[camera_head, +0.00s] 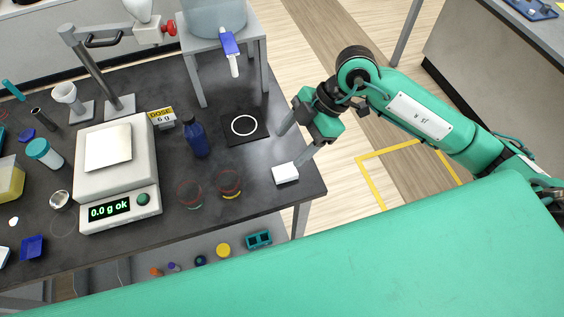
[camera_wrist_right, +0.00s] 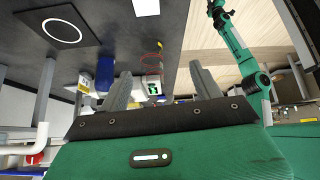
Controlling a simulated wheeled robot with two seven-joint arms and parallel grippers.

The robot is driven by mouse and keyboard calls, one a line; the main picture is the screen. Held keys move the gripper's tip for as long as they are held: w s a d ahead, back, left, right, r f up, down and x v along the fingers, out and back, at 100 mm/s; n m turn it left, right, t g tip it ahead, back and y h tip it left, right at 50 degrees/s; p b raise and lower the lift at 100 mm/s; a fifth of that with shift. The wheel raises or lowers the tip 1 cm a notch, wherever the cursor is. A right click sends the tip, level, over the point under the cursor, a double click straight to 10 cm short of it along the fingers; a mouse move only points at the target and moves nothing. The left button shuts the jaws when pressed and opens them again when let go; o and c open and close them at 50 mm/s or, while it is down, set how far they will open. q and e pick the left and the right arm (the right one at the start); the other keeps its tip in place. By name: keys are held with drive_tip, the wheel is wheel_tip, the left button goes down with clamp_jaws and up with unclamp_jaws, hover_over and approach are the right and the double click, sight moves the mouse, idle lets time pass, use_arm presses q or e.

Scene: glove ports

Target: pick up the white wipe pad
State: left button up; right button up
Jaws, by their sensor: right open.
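The white wipe pad (camera_head: 285,173) is a small white block lying flat on the dark bench near its right edge. It also shows at the top of the right wrist view (camera_wrist_right: 145,7). My right gripper (camera_head: 295,141) is open and empty, tilted, with its fingers just above and behind the pad in the head view. Its two fingers are apart in the wrist view (camera_wrist_right: 160,86), and the pad is not between them. A green arm, seemingly my left, shows small in the wrist view; its jaws are too small to read.
A black mat with a white ring (camera_head: 243,125) and a blue bottle (camera_head: 196,137) stand left of the gripper. Two round glass dishes (camera_head: 229,183) are left of the pad. A balance (camera_head: 116,170) stands further left. Bare bench surrounds the pad.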

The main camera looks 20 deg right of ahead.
drive_tip(key=w+d+m+h, duration=0.1)
drive_tip(key=w+d+h, duration=0.1)
drive_tip(key=d, duration=0.2)
drive_tip(key=p, duration=0.2)
hover_over(285, 171)
drive_tip(key=d, duration=0.2)
drive_tip(key=shift+h, duration=0.3)
wheel_tip(285, 171, down, 8)
drive_tip(key=shift+d+f, duration=0.1)
drive_tip(key=shift+d, duration=0.05)
drive_tip(key=p+x, duration=0.2)
drive_tip(key=x, duration=0.2)
drive_tip(key=shift+f, duration=0.85)
use_arm(q)
drive_tip(key=r, duration=0.4)
drive_tip(key=shift+w, duration=0.3)
use_arm(e)
drive_tip(key=c, duration=1)
